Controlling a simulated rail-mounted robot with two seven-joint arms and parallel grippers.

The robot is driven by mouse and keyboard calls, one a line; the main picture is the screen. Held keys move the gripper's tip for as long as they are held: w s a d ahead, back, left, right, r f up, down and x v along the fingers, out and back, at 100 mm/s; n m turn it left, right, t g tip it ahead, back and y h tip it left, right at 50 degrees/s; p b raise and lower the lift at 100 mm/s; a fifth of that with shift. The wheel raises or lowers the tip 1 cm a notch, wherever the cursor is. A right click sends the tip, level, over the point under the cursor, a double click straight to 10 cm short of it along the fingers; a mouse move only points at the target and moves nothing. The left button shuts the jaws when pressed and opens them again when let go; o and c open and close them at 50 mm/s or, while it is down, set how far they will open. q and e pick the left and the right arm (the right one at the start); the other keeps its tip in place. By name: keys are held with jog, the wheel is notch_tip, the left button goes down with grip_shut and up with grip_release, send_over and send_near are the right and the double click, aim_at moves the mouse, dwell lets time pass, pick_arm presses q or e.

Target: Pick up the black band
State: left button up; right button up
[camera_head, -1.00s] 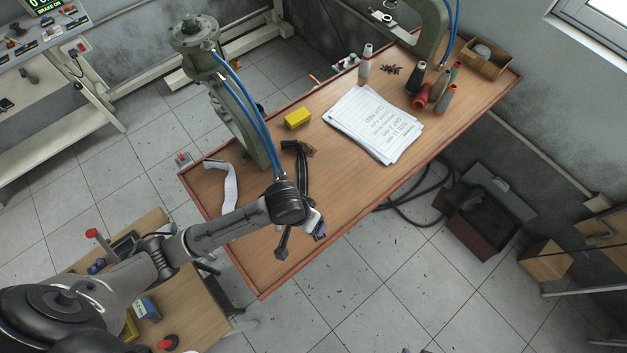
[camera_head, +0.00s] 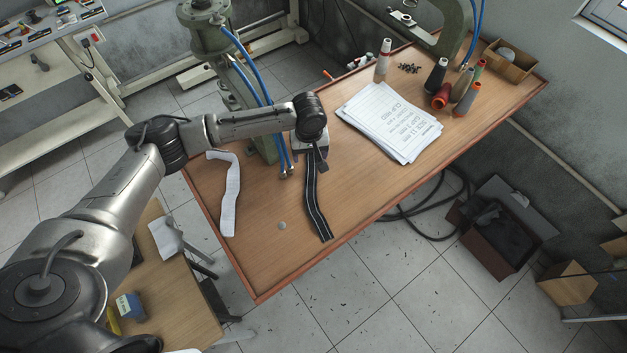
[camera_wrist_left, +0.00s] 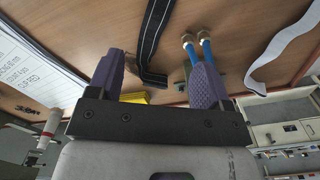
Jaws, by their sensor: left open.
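The black band (camera_head: 316,205) with pale lengthwise stripes lies on the wooden table, its near end close to the front edge. Its far end is hidden under my left gripper (camera_head: 318,158) in the head view. In the left wrist view the black band (camera_wrist_left: 153,38) runs down the picture between the fingers and bends near its lower end. My left gripper (camera_wrist_left: 157,75) is open, with purple finger pads and nothing held between them. I cannot tell its exact height above the band. My right gripper is not in view.
A green press (camera_head: 250,95) with blue hoses stands beside the arm. A white band (camera_head: 232,195) lies left on the table. A yellow block (camera_wrist_left: 133,97) shows in the wrist view. Papers (camera_head: 390,120) and thread spools (camera_head: 436,76) are to the right. The table's front is mostly clear.

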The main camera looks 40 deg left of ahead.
pick_arm(q)
send_over(310, 175)
jog(key=shift+n, duration=0.3)
jog(key=f, duration=0.8)
jog(key=shift+s+f, duration=0.15)
jog(key=shift+s, duration=0.05)
notch_tip(310, 175, down, 4)
jog(key=shift+w+f+b, duration=0.1)
jog(key=shift+w+b, duration=0.05)
jog(key=shift+b, duration=0.15)
jog(key=shift+f, duration=0.5)
jog(key=c, duration=1)
